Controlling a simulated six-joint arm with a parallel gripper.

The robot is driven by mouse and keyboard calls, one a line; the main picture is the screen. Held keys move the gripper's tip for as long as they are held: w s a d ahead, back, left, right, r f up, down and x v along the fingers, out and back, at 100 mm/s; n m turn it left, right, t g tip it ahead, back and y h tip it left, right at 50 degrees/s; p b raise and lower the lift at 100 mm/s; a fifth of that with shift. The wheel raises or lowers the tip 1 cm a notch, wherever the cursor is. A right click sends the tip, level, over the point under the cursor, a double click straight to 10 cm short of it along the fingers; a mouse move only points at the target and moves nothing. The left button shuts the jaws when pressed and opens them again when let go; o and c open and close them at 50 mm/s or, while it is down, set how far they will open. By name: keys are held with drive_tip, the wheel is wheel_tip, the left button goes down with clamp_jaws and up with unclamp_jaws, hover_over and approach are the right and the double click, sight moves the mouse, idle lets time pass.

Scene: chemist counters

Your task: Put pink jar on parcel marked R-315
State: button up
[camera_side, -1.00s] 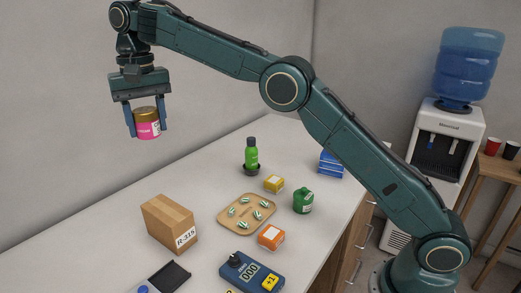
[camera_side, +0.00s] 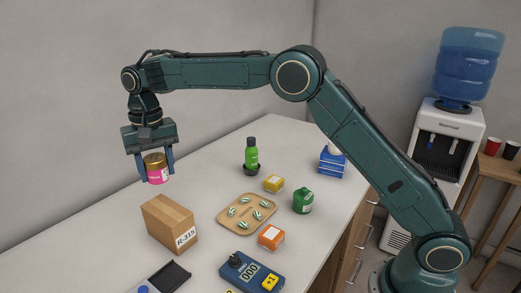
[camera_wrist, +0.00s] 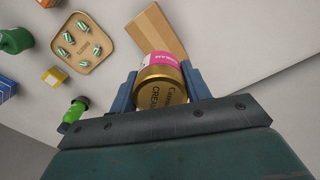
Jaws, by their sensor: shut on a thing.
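The pink jar (camera_side: 157,174) with a gold lid is held between the blue fingers of my gripper (camera_side: 156,170), upright in the side view. In the wrist view the jar (camera_wrist: 160,82) shows its gold lid and part of its pink label. The brown parcel marked R-315 (camera_side: 168,220) stands on the counter, its label facing front right. The jar is above the parcel in the side picture, with a gap between them. In the wrist view the parcel (camera_wrist: 158,30) shows beyond the jar, partly hidden by it.
A tan tray (camera_side: 228,222) with striped candies lies right of the parcel. Near it are an orange box (camera_side: 271,237), a yellow box (camera_side: 274,184), a green jar (camera_side: 303,201) and a green bottle (camera_side: 251,155). A blue counter device (camera_side: 252,272) is at the front.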

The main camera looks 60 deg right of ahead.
sight(154, 158)
drive_tip(key=shift+f, duration=2.2)
drive_tip(key=shift+f, duration=0.1)
drive_tip(key=shift+f, duration=2)
drive_tip(key=shift+f, duration=0.1)
drive_tip(key=o, duration=1)
wheel_tip(154, 158, up, 12)
drive_tip(key=shift+f, duration=0.1)
drive_tip(key=shift+r, duration=0.2)
